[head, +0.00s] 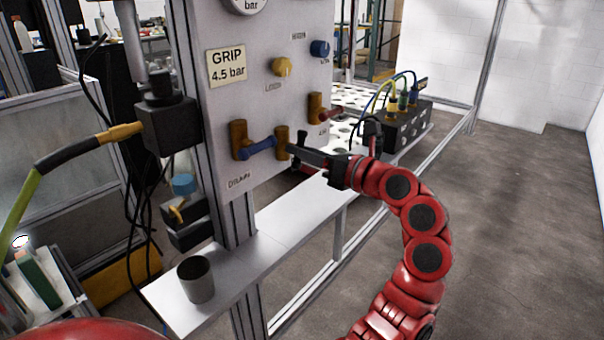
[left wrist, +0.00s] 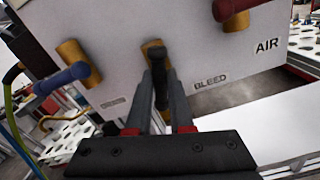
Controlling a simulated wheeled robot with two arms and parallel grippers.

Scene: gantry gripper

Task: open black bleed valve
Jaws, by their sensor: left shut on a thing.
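The black bleed valve handle (left wrist: 160,80) sits between the two fingers of my left gripper (left wrist: 161,88) in the left wrist view. It stands out from a brass valve body (left wrist: 152,47) on the grey panel, up and left of the BLEED label (left wrist: 210,80). In the head view the same brass body (head: 282,139) is on the panel's lower part, with my left gripper (head: 294,151) at it from the right. The gripper is shut on the black handle, which is mostly hidden in the head view. My right gripper is not in view.
The blue-handled valve (head: 258,145) is left of the bleed valve; the red-handled valve (head: 327,113) is up and right. Yellow (head: 281,67) and blue knobs (head: 320,48) are above. A grey cup (head: 196,279) stands on the shelf (head: 290,222) below. A black cable box (head: 405,125) is right.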

